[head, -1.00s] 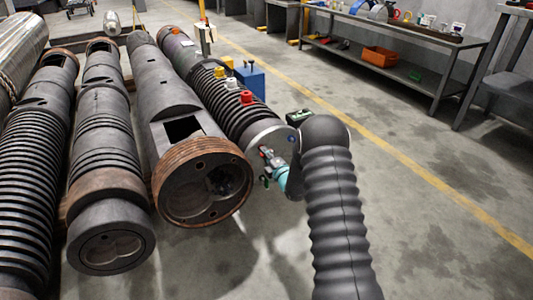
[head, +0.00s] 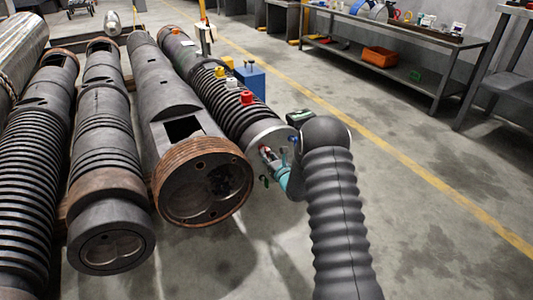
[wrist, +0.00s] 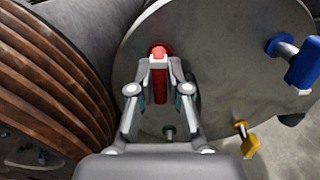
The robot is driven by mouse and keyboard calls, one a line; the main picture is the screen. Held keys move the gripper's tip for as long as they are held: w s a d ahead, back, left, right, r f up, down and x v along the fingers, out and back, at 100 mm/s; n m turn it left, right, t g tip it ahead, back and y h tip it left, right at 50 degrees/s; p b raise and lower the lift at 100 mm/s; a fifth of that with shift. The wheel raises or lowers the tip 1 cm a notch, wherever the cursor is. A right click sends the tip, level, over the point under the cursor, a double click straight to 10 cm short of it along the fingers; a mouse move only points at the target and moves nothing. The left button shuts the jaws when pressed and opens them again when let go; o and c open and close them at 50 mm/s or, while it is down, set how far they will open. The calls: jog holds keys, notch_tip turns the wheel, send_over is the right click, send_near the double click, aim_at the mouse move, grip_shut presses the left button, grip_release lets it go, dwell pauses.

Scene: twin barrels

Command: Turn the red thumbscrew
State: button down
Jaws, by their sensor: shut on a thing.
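The red thumbscrew (wrist: 160,85) sits on the left part of a round grey metal end plate (wrist: 215,75) in the wrist view. My gripper (wrist: 160,68) is shut on it, with a finger on each side. Part of the thumbscrew is hidden behind the fingertips. In the head view my gripper (head: 268,155) is at the end plate of the ribbed barrel, and the thumbscrew there is small and mostly covered.
A blue thumbscrew (wrist: 303,62) and a yellow one (wrist: 249,143) are on the same plate. A brown ringed barrel end (wrist: 50,80) is close on the left. Red, white and yellow caps (head: 247,97) stand on the barrel. Open floor (head: 420,210) lies to the right.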

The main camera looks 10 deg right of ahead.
aim_at(268, 156)
jog(key=c, duration=1.2)
grip_release()
jog(key=shift+b+v, duration=1.1)
jog(key=shift+v, duration=2.45)
